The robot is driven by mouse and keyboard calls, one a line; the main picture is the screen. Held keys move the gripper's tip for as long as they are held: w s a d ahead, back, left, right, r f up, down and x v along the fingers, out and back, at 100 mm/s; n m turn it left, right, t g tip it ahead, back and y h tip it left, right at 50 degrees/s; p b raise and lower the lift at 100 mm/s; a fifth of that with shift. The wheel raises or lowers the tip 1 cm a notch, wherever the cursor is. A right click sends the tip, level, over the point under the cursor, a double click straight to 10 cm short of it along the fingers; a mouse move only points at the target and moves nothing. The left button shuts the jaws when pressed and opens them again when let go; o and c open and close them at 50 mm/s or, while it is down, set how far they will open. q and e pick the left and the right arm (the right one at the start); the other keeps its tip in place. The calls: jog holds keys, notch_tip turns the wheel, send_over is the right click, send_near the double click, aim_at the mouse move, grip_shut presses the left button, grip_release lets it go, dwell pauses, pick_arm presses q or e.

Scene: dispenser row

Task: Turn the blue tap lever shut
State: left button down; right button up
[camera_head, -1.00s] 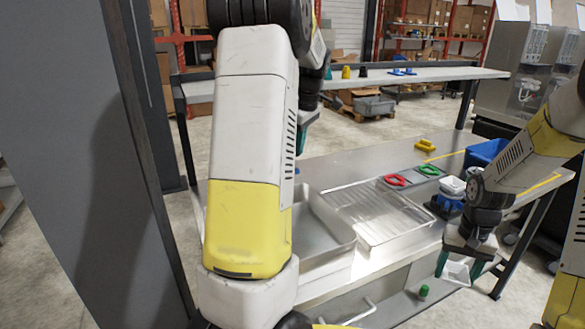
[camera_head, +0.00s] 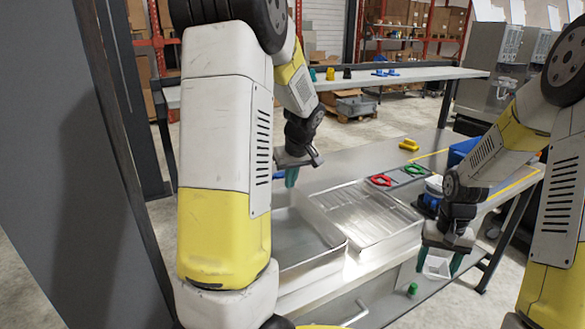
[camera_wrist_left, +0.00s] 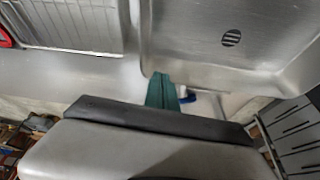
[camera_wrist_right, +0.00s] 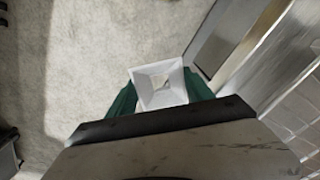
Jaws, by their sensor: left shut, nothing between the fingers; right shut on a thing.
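The blue tap lever (camera_wrist_left: 187,95) shows in the left wrist view just right of my left fingertips, beside a white part and partly hidden behind the fingers. In the head view a bit of blue (camera_head: 278,175) shows left of my left gripper (camera_head: 291,178). My left gripper's green fingers (camera_wrist_left: 161,88) are shut and empty, pointing down by the sink basin (camera_head: 300,240). I cannot tell whether they touch the lever. My right gripper (camera_head: 438,266) is shut on a white square container (camera_wrist_right: 158,84) in front of the counter's right part.
A ribbed drainer tray (camera_head: 368,215) lies right of the basin. Red (camera_head: 380,180) and green (camera_head: 414,169) ring-shaped pieces and a yellow piece (camera_head: 409,145) sit on the counter. A blue bin (camera_head: 461,151) stands at the right. A green object (camera_head: 413,289) is low in front.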

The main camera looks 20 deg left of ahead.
aim_at(283, 174)
pick_arm(q)
jog(key=shift+w+a+f, duration=0.1)
jog(key=shift+w+a, duration=1.3)
jog(key=shift+w, duration=0.15)
jog(key=shift+w+a+n, duration=0.6)
jog(key=shift+w+n, duration=0.2)
